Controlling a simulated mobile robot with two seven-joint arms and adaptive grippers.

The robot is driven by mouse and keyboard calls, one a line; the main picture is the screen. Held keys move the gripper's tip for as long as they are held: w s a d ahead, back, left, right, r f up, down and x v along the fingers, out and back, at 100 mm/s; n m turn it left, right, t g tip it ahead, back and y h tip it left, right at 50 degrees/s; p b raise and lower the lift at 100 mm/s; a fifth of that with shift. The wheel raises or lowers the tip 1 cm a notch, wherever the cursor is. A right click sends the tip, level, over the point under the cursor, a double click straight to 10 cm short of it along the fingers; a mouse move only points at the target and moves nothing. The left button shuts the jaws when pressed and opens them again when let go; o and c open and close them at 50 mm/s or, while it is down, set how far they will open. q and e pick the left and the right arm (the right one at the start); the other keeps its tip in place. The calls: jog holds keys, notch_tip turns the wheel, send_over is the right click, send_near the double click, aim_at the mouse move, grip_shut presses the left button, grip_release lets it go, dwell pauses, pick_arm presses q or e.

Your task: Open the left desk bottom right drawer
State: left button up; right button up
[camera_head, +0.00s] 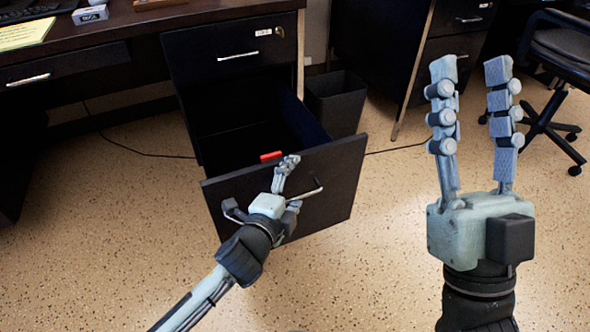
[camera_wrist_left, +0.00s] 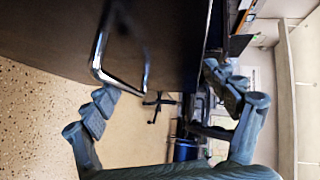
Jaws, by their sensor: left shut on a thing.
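The bottom right drawer (camera_head: 345,185) of the left desk is pulled well out, its inside showing. A small red object (camera_head: 271,156) lies in it. Its metal handle (camera_head: 305,193) is on the front panel, partly hidden by my left gripper (camera_head: 263,190). That gripper is at the panel, with one finger near its top edge. In the left wrist view, the handle (camera_wrist_left: 97,62) lies between the two spread fingers of my left gripper (camera_wrist_left: 168,92), close to the left fingertip. The exact contact is unclear. My right gripper (camera_head: 471,70) is raised, open and empty, right of the drawer.
The closed upper drawer (camera_head: 225,60) is above the open one. A black waste bin (camera_head: 337,100) stands just right of the desk. Another desk (camera_head: 380,45) and an office chair (camera_head: 560,50) are behind. Speckled floor (camera_head: 370,260) is clear in front.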

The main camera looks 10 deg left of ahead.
pick_arm(q)
jog(key=shift+s+a+r, duration=0.2)
jog(key=shift+s+r, duration=0.3)
jog(key=shift+r, duration=0.05)
jog(key=shift+s+a+r, duration=0.2)
jog(key=shift+s+r, duration=0.25)
jog(key=shift+r, duration=0.05)
jog(key=c, duration=0.4)
jog(key=shift+p+v, duration=0.35)
jog(key=shift+v, duration=0.45)
jog(key=c, duration=0.4)
jog(key=shift+o, duration=0.2)
jog(key=shift+f+v, duration=0.2)
jog(key=shift+v, duration=0.55)
jog(key=shift+f+v, duration=0.15)
jog(key=shift+v, duration=0.6)
jog(key=shift+f+v, duration=0.2)
jog(key=shift+v, duration=0.55)
jog(key=shift+s+d, duration=0.1)
jog(key=shift+s, duration=0.05)
jog(key=shift+p, duration=0.4)
